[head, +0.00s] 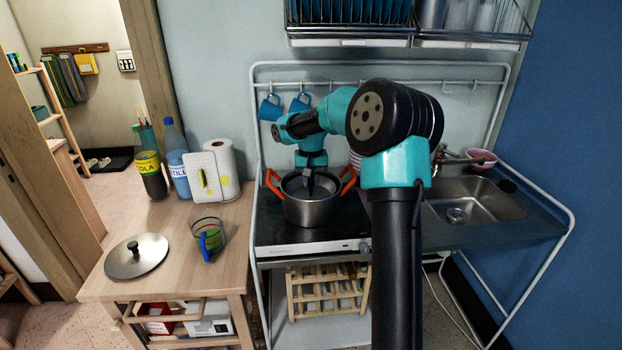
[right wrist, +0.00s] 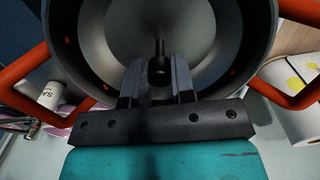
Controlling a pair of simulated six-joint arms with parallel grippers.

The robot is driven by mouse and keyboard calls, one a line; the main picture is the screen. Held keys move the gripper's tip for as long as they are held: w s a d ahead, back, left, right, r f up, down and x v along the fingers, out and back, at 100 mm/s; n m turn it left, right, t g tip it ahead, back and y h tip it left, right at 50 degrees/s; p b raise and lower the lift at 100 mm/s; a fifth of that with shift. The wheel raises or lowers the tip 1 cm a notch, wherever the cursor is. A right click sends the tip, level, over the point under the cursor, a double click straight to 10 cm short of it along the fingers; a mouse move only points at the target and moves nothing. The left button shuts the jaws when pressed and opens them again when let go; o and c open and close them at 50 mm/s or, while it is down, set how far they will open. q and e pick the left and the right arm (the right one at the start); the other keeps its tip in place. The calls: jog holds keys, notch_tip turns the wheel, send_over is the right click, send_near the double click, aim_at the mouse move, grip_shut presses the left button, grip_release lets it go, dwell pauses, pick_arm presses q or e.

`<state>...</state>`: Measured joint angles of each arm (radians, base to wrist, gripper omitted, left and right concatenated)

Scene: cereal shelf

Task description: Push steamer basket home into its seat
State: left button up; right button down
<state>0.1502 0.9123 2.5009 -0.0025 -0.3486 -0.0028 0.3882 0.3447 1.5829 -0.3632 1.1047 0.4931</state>
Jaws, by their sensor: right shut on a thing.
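A steel pot (head: 311,215) with two orange handles stands on the hob. The grey round steamer basket (right wrist: 118,40) lies inside the pot's rim (right wrist: 62,42) in the right wrist view, with a thin post at its centre. My right gripper (head: 311,189) points down into the pot from above. Its fingers (right wrist: 158,78) are shut on the basket's central post. The fingers and arm hide part of the basket, and I cannot tell how deep or level it sits. My left gripper is out of view.
A lid (head: 136,256) and a glass mug (head: 208,238) sit on the wooden counter (head: 185,280) at left, with bottles and a paper roll (head: 220,168) behind. Blue cups (head: 270,107) hang behind the hob. The sink (head: 475,203) is at right.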

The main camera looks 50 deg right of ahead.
jog(key=shift+f, duration=1.2)
jog(key=c, duration=0.9)
grip_release()
notch_tip(320, 180, up, 17)
jog(key=shift+r, duration=0.2)
dwell(0.3)
